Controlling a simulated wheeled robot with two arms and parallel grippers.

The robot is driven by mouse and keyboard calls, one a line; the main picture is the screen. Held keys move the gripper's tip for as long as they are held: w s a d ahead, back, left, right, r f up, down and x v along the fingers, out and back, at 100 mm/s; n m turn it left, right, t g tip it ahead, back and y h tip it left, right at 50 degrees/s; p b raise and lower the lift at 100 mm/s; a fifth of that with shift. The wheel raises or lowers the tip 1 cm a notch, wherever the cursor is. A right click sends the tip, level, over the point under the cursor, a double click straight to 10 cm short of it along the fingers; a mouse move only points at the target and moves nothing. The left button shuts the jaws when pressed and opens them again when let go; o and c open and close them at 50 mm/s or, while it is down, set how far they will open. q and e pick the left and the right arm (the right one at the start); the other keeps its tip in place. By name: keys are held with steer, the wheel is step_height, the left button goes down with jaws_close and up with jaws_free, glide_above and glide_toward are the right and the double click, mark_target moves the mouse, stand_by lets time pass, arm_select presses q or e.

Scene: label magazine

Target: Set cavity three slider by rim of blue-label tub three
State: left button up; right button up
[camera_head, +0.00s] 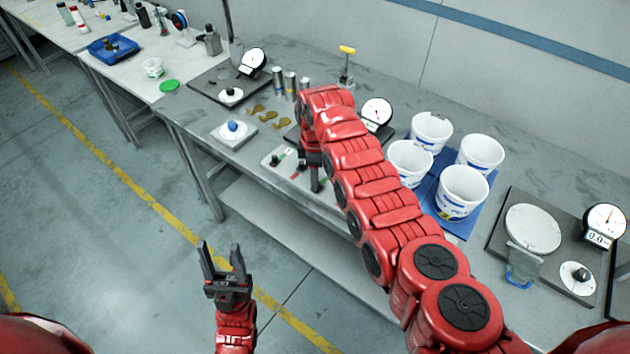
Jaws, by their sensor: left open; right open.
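Several white tubs with blue labels stand upright on a blue mat (455,228) on the bench; I cannot read which is tub three. One is front right (462,192), one front left (409,160), one back left (431,130), one back right (481,152). A pale panel (270,160) with black knobs and small red and green marks lies near the bench's front edge; its right part is hidden by my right gripper, and I cannot tell a cavity three slider. My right gripper (315,188) points down over this panel, open. My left gripper (226,262) is open and empty, in front of the bench.
A dial gauge (376,112) stands behind my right arm. Brass-coloured pieces (265,118) and metal cylinders (285,82) lie and stand to its left. A blue-knobbed block (233,128) is at the front edge. A scale with a round plate (533,226) is at right.

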step_height(320, 180, up, 15)
steer(key=b, duration=0.4)
steer(key=shift+s, duration=0.1)
stand_by(0.4)
